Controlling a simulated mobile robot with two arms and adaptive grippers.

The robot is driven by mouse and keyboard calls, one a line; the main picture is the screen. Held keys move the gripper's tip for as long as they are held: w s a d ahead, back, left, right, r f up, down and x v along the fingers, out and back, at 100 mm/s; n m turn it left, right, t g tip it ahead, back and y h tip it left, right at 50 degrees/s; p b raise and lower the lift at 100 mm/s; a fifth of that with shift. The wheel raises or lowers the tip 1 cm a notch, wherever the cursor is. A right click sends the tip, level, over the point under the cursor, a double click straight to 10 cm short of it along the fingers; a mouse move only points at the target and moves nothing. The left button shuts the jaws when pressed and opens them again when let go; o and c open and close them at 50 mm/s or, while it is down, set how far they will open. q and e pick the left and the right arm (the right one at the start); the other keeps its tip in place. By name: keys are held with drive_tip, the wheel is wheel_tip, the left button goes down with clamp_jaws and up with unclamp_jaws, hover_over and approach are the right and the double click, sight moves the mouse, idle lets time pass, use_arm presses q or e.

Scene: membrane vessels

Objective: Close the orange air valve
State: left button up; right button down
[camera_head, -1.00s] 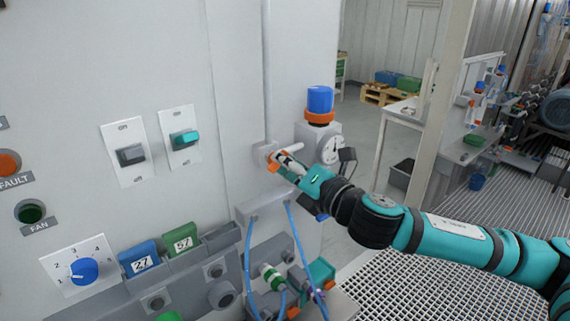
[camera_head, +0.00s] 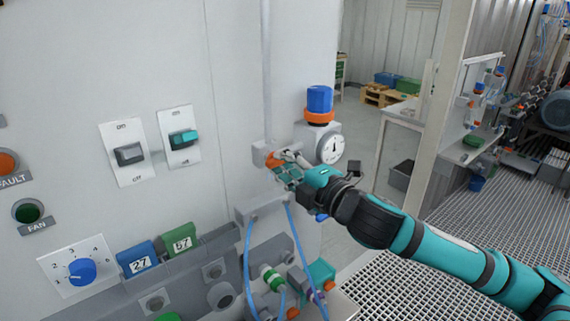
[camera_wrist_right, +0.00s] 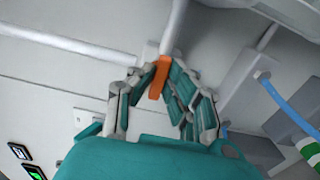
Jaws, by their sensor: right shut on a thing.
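The orange air valve handle (camera_wrist_right: 158,80) is a short flat lever on a pale valve body against the grey cabinet wall. In the head view the orange handle (camera_head: 273,157) is partly hidden by my right gripper (camera_head: 284,164). My right gripper also shows in the wrist view (camera_wrist_right: 162,68), with its fingertips closed around the upper part of the handle. Pale pipe runs up from the valve and another goes off to the side. My left gripper is in neither current view.
A pressure gauge (camera_head: 331,148) and a blue-capped fitting (camera_head: 320,100) sit just right of the valve. Below are blue hoses (camera_head: 248,265) and a grey block. Switches (camera_head: 129,154), a blue dial (camera_head: 82,271) and numbered boxes (camera_head: 138,259) are on the left panel.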

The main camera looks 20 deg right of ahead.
idle(0.4)
drive_tip(key=c, duration=1.3)
unclamp_jaws()
drive_tip(key=shift+c, duration=0.2)
drive_tip(key=shift+s+d, duration=0.1)
drive_tip(key=shift+s, duration=0.1)
drive_tip(key=v, duration=0.7)
drive_tip(key=shift+w, duration=0.1)
